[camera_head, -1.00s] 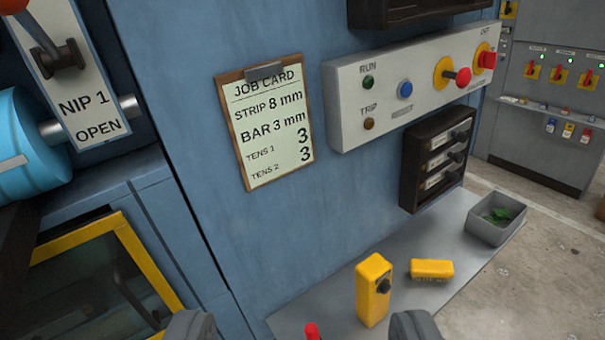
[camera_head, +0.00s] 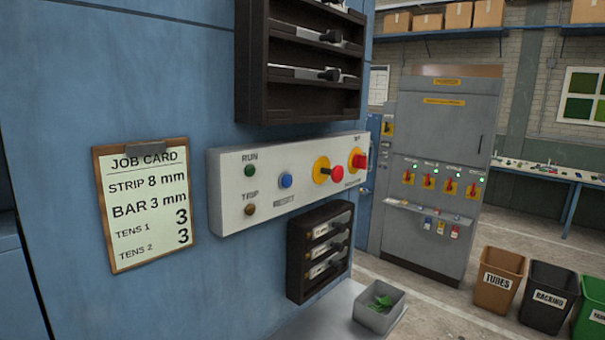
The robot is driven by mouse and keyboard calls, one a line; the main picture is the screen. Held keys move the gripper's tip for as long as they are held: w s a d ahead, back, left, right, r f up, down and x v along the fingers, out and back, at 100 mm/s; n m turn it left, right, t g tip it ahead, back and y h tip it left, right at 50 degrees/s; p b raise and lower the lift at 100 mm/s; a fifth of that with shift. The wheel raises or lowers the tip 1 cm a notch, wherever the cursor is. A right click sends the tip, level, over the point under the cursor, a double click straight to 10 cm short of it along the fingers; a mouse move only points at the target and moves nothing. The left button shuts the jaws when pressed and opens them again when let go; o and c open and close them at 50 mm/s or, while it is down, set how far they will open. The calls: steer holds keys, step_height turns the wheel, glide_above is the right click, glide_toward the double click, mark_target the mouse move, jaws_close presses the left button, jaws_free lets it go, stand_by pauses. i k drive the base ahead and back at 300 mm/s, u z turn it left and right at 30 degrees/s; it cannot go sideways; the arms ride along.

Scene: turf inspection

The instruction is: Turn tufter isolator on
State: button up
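A grey cabinet (camera_head: 441,165) stands at the back right. It carries a row of red rotary handles on yellow plates (camera_head: 428,181), each below a small lamp. The labels above them are too small to read, so I cannot tell which is the tufter isolator. Nearer, a white control panel (camera_head: 232,209) on the blue machine has a red knob on a yellow plate (camera_head: 321,170) and a red button (camera_head: 358,161). It also has a green RUN lamp (camera_head: 250,171), a TRIP lamp (camera_head: 250,209) and a blue button (camera_head: 285,180). My gripper is out of view.
A job card (camera_head: 148,203) hangs on the blue machine (camera_head: 85,80). Dark racks stand above (camera_head: 300,115) and below the panel. A small grey bin (camera_head: 385,318) sits on a ledge. Brown (camera_head: 498,293), black (camera_head: 552,310) and green bins stand at right. Grey floor is open before the cabinet.

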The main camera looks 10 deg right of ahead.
mark_target(359, 161)
steer(key=z, duration=0.6)
steer(key=i, duration=1.75)
steer(key=u, duration=0.1)
